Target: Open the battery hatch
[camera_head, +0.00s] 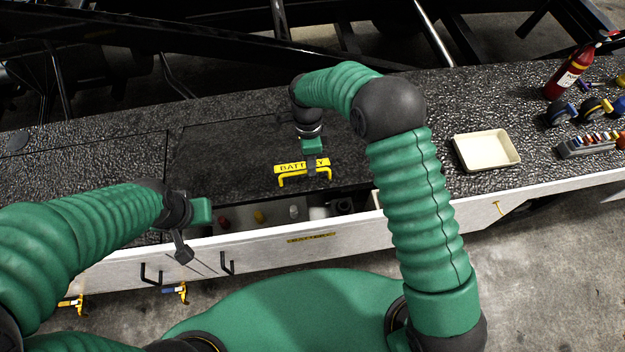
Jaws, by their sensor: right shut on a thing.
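The battery hatch (225,160) is a dark textured lid in the top of the deck, with a yellow handle (290,180) and a yellow "BATTERY" label. Its front edge stands apart from the white front panel, leaving a gap. My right gripper (312,172) reaches down from above and is shut on the yellow handle, covering part of the label. My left gripper (190,243) is by the front panel, left of the gap, touching nothing that I can make out; its fingers are unclear.
A cream tray (487,150) lies on the deck to the right. A red extinguisher (568,75), blue-and-black items and a rack of small coloured parts (590,146) stand farther right. Black handles (150,275) stick out from the white front panel (350,236). Dark frame bars cross behind the deck.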

